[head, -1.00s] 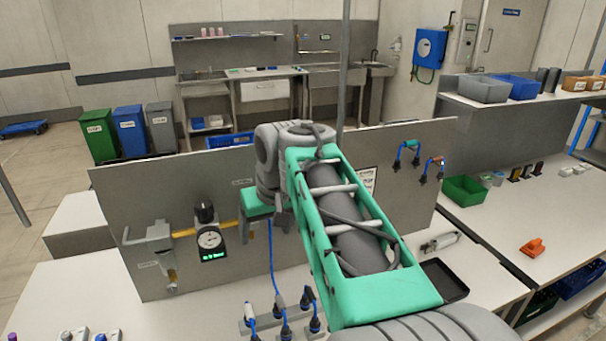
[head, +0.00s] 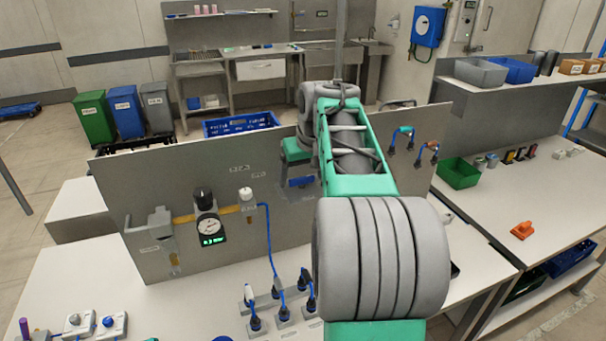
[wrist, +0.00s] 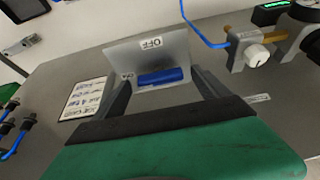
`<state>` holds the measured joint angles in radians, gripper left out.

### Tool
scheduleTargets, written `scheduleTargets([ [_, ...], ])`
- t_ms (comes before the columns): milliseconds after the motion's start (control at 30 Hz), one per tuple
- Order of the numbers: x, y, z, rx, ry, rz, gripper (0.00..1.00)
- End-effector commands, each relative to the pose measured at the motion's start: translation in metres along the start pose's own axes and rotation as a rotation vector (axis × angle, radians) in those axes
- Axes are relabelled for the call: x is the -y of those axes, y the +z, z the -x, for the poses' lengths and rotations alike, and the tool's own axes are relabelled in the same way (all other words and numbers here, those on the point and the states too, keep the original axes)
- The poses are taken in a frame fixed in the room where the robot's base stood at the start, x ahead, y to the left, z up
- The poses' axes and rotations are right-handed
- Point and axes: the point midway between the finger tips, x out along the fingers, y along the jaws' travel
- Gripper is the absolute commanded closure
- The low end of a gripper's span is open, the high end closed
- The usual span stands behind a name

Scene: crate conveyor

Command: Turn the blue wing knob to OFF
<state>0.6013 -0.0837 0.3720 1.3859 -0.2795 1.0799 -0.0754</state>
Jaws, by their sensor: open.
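The blue wing knob (wrist: 162,77) sits on a grey plate (wrist: 178,52) in the wrist view. Its wing lies nearly level in that picture, with its left end by the ON label (wrist: 128,77). The OFF label (wrist: 151,43) is above the knob. My gripper (wrist: 160,90) is open, one finger to the left and one to the right of the knob, with nothing held. I cannot tell whether either finger touches it. In the head view the knob (head: 302,182) shows small and partly hidden below my green gripper body (head: 293,152) at the upright panel.
A white knob (head: 246,194) with a blue hose and a gauge (head: 208,227) are on the panel (head: 150,180), left of my gripper. Blue hose connectors (head: 406,134) hang to the right. Plugs on a block (head: 283,312) stand on the bench in front.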

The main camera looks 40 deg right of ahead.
Motion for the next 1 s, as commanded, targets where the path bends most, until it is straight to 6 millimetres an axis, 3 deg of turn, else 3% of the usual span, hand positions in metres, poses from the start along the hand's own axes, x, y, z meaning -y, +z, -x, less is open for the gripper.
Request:
scheduleTargets([
  [133, 0.0001, 0.0, 0.0, 0.0, 0.0, 0.0, 0.15],
  [867, 0.0003, -0.0001, 0.0005, 0.0, 0.0, 0.0, 0.75],
  [1000, 0.0004, -0.0001, 0.0004, -0.001, 0.001, -0.002, 0.77],
])
